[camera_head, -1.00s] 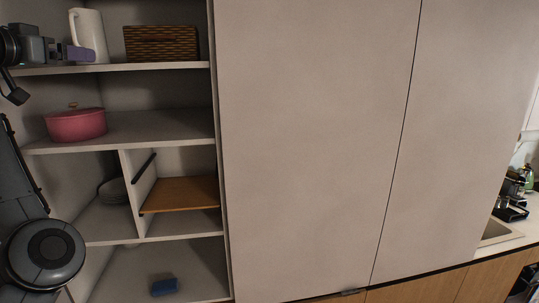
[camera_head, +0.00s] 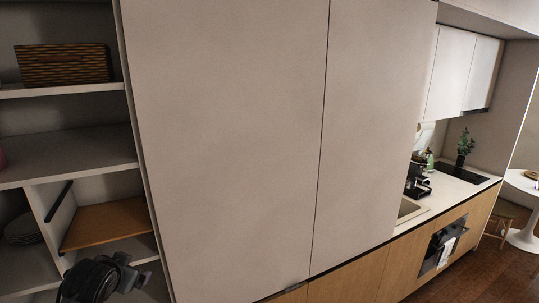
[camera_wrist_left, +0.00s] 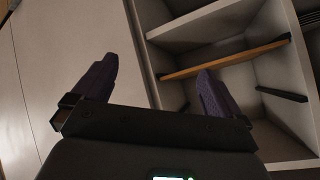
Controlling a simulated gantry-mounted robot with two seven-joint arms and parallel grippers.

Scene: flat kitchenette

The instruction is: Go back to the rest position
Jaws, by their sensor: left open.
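My left gripper (camera_head: 141,278) is at the lower left of the head view, in front of the lower shelves. In the left wrist view the same gripper (camera_wrist_left: 155,85) has its two purple fingers wide apart, with nothing between them. Behind the fingers is the open shelf unit, with the pale cabinet front to the left. My right gripper is in neither view.
Open shelves hold a woven box (camera_head: 63,65), a wooden board (camera_head: 106,224) and stacked plates (camera_head: 23,230). Tall closed cabinet doors (camera_head: 225,130) fill the middle. A counter (camera_head: 440,190) with a coffee machine (camera_head: 417,180) and a white round table (camera_head: 522,182) are at the right.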

